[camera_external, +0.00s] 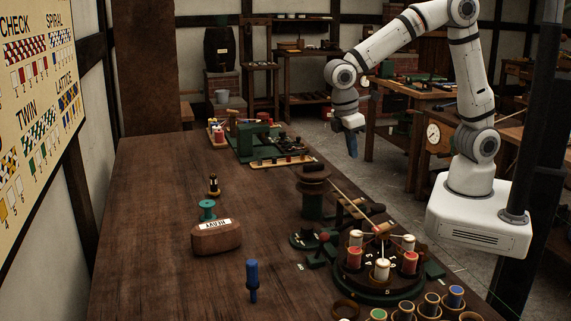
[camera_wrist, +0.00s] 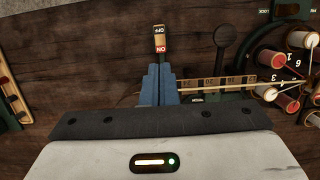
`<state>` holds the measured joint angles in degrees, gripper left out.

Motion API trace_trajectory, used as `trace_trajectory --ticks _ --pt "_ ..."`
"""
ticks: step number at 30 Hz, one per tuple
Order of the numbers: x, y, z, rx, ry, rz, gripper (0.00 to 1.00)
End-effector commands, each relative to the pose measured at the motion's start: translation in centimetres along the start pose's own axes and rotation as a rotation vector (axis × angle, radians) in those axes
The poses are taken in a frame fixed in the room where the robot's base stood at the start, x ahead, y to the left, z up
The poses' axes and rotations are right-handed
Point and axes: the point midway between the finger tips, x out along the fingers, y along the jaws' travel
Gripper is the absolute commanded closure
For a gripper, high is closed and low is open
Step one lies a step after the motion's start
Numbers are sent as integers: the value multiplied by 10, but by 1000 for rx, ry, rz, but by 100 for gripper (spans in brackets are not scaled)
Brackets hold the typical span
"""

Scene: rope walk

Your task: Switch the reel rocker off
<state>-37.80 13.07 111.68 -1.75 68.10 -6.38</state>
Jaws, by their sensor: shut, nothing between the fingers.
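The reel rocker (camera_wrist: 160,40) shows in the wrist view just beyond my fingertips. It is a small switch with a dark OFF end on the far side and a red ON end nearer the fingers; the lettering appears upside down. I cannot tell which end is pressed down. My gripper (camera_wrist: 158,68) is shut and empty, its blue fingers pointing at the ON end; I cannot tell whether they touch it. In the external view my gripper (camera_external: 353,150) hangs beyond the wooden reel (camera_external: 313,175). I cannot make out the rocker there.
A rope (camera_wrist: 225,82) runs from near the fingers to the bobbin carousel (camera_external: 350,281) on the right. A dark round-headed lever (camera_wrist: 224,38) stands right of the rocker. A wooden block (camera_external: 217,238), a teal spool (camera_external: 207,209) and a blue peg (camera_external: 252,280) stand on the table.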

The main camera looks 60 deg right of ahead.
Motion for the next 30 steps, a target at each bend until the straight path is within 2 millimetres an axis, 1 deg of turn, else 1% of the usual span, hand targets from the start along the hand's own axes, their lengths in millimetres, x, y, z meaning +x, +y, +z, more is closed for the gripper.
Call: trace_trajectory --ticks 2,5,8,15,18,21,25,30 --pt "4 0 0 0 -2 0 100" --pt "16 0 1 0 -4 -1 100" --pt "34 0 1 0 -7 -1 100" --pt "87 0 1 0 -7 -1 100" --pt "106 0 1 0 -6 -1 100" --pt "120 0 1 0 -4 -1 100" --pt "133 0 0 0 -2 -1 100" --pt "140 0 0 1 0 -1 100"
